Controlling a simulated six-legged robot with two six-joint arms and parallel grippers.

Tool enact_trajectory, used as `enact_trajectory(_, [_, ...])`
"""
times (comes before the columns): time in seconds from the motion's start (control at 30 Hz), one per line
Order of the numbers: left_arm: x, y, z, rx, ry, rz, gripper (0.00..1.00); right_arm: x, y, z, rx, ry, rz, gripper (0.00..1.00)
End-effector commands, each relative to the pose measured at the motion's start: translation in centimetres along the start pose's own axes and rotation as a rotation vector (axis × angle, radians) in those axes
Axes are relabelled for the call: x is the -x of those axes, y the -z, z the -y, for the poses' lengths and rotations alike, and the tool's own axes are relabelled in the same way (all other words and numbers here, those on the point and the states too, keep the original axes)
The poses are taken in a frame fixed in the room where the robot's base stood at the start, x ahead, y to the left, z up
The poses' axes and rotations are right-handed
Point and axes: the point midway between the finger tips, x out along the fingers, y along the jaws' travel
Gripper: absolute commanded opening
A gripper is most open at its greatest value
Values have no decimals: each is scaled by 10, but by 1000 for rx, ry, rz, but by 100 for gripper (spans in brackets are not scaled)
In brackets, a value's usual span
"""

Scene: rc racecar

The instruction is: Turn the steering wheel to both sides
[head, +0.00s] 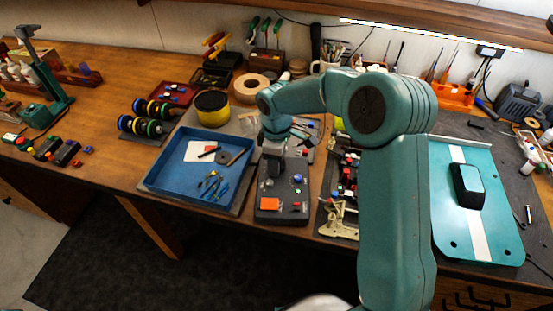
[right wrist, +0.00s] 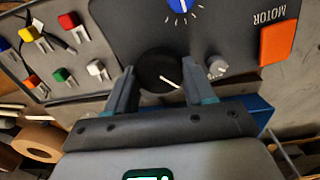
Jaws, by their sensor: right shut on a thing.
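A dark control box (head: 266,217) stands at the front middle of the bench. In the right wrist view it carries a black round knob (right wrist: 157,70) with a white pointer line. The knob is the only wheel-like control that I see there; no separate steering wheel is clear. My right gripper (right wrist: 158,78) has one finger on each side of the knob and is shut on it. My left gripper is not in view.
The box also has a blue knob (right wrist: 182,8), a small grey knob (right wrist: 217,67) and an orange button (right wrist: 279,42) by the word MOTOR. A blue tray (head: 170,183) with tools lies left. A teal striped car body (head: 500,225) lies right.

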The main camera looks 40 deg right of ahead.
Motion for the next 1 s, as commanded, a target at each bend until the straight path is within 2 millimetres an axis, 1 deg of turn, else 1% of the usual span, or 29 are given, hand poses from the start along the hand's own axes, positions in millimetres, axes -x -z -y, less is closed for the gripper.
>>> enact_trajectory(0.5, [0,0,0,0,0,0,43,1,0,0,-1,-1,-1,23])
enact_trajectory(0.53, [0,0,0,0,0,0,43,1,0,0,-1,-1,-1,60])
enact_trajectory(0.6, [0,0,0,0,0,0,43,1,0,0,0,-1,-1,79])
enact_trajectory(0.87, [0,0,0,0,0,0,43,0,0,0,0,0,0,79])
enact_trajectory(0.97, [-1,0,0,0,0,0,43,5,0,0,-1,-2,-2,79])
enact_trajectory(1.0, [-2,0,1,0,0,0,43,9,0,-1,-1,-3,-2,79])
